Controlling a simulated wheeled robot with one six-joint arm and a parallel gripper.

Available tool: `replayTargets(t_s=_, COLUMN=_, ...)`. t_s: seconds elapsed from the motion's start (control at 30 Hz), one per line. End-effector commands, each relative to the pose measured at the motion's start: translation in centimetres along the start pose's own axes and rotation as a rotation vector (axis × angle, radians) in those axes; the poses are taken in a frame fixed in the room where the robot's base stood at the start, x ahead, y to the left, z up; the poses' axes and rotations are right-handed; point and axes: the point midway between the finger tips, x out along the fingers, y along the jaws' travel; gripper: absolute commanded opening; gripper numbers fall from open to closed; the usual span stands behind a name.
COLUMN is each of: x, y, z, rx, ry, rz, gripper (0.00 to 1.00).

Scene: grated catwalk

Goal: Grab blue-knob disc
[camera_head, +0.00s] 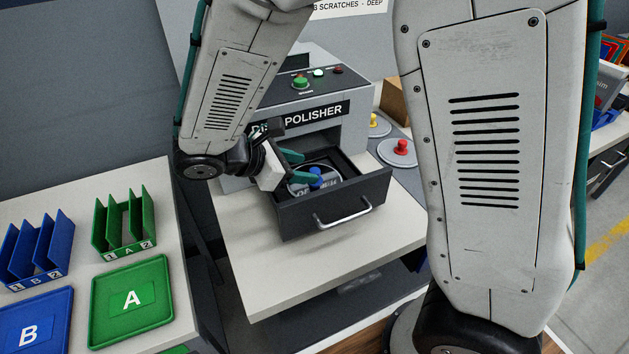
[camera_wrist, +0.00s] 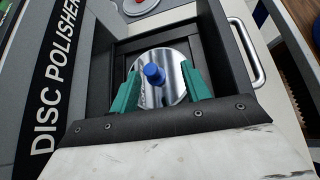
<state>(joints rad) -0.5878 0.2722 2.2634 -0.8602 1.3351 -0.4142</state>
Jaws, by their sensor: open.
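The blue-knob disc (camera_head: 316,178) lies in the open drawer (camera_head: 340,208) of the disc polisher (camera_head: 315,119). It is a shiny silver disc with an upright blue knob, also seen in the wrist view (camera_wrist: 154,75). My gripper (camera_head: 304,167) reaches into the drawer from the left. Its green fingers are open, one on each side of the blue knob, as the wrist view (camera_wrist: 158,88) shows. The fingers appear apart from the knob. The near part of the disc is partly hidden by the fingers.
A red-knob disc (camera_head: 401,151) and a yellow-knob disc (camera_head: 375,126) lie right of the polisher. On the left table are a green rack (camera_head: 124,222), a blue rack (camera_head: 37,248), green tray A (camera_head: 160,328) and blue tray B (camera_head: 62,300). Drawer walls surround my gripper closely.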

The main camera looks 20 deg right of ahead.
Motion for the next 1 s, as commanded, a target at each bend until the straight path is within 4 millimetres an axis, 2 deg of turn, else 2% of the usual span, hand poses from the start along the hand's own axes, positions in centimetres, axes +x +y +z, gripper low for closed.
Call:
replayTargets(t_s=0.03, x=-0.1, y=0.3, z=-1.1, rx=-0.058, ry=-0.040, rz=0.027, gripper=0.47)
replayTargets(t_s=0.1, x=-0.3, y=0.7, z=-2.0, rx=-0.112, ry=-0.082, rz=0.055, gripper=0.47)
replayTargets(t_s=0.23, x=-0.4, y=1.1, z=-3.0, rx=-0.168, ry=-0.123, rz=0.084, gripper=0.47)
replayTargets(t_s=0.57, x=2.9, y=1.5, z=-2.6, rx=-0.178, ry=-0.133, rz=0.088, gripper=0.47)
replayTargets(t_s=0.8, x=6.3, y=1.9, z=-2.0, rx=-0.177, ry=-0.132, rz=0.087, gripper=0.47)
replayTargets(t_s=1.0, x=7.2, y=2.0, z=-1.9, rx=-0.176, ry=-0.131, rz=0.090, gripper=0.47)
